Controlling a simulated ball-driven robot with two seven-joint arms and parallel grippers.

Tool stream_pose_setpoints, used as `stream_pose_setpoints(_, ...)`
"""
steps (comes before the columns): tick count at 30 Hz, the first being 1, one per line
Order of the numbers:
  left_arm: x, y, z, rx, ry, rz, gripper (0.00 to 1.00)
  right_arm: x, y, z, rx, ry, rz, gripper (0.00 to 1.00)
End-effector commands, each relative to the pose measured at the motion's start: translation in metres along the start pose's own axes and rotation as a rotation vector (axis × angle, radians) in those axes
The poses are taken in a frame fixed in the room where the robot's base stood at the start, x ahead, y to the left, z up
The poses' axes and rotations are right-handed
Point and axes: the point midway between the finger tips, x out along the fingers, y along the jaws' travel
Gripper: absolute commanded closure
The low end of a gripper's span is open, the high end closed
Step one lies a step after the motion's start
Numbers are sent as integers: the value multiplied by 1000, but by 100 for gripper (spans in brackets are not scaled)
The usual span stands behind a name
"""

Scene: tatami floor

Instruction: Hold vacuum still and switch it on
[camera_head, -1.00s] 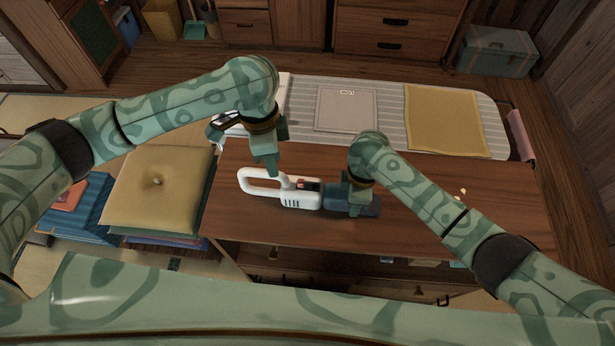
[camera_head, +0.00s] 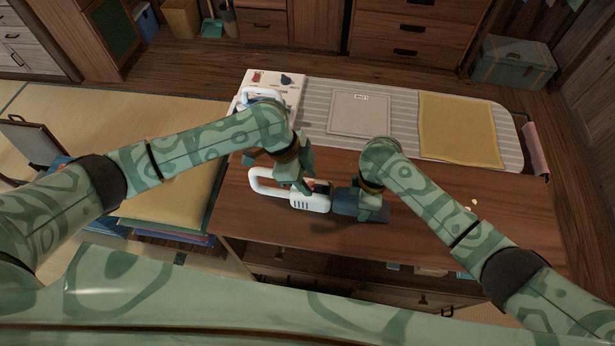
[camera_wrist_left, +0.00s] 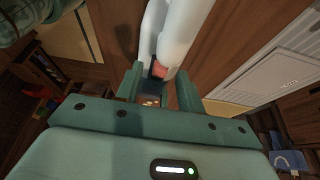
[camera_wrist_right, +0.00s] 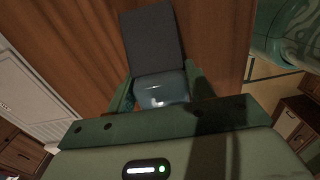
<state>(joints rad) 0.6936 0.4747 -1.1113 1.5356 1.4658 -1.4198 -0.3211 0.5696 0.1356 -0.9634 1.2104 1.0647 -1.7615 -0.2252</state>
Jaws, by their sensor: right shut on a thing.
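A handheld vacuum lies on the wooden table, its white body (camera_head: 312,203) and loop handle at left and its dark nozzle (camera_head: 375,213) at right. My right gripper (camera_head: 368,205) is shut on the vacuum's grey-blue front part (camera_wrist_right: 158,90); the dark nozzle reaches beyond the fingers in the right wrist view. My left gripper (camera_head: 308,187) is open, right above the body by the handle. A red switch (camera_wrist_left: 159,70) shows just beyond the spread left fingers in the left wrist view. I cannot tell whether a fingertip touches it.
A white board (camera_head: 268,84) is at the back left. Small crumbs (camera_head: 473,204) lie right of my right arm. The table's front middle is clear.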

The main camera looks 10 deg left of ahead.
Motion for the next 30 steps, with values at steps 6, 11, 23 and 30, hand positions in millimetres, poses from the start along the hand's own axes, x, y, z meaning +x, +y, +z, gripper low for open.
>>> stream_pose_setpoints(6, 6, 0, 0, 0, -1, 0, 62, -1, 0, 0, 0, 2, 1, 88)
stream_pose_setpoints(11, 6, 0, 0, 0, -1, 0, 70, -1, 0, 0, 0, 2, 1, 88)
stream_pose_setpoints(23, 10, 0, -12, 2, 1, -1, 100, -1, 0, -1, 0, 2, 1, 88)
stream_pose_setpoints(30, 13, 0, -20, 0, 2, 0, 100, -1, 0, -1, -1, 3, 1, 88)
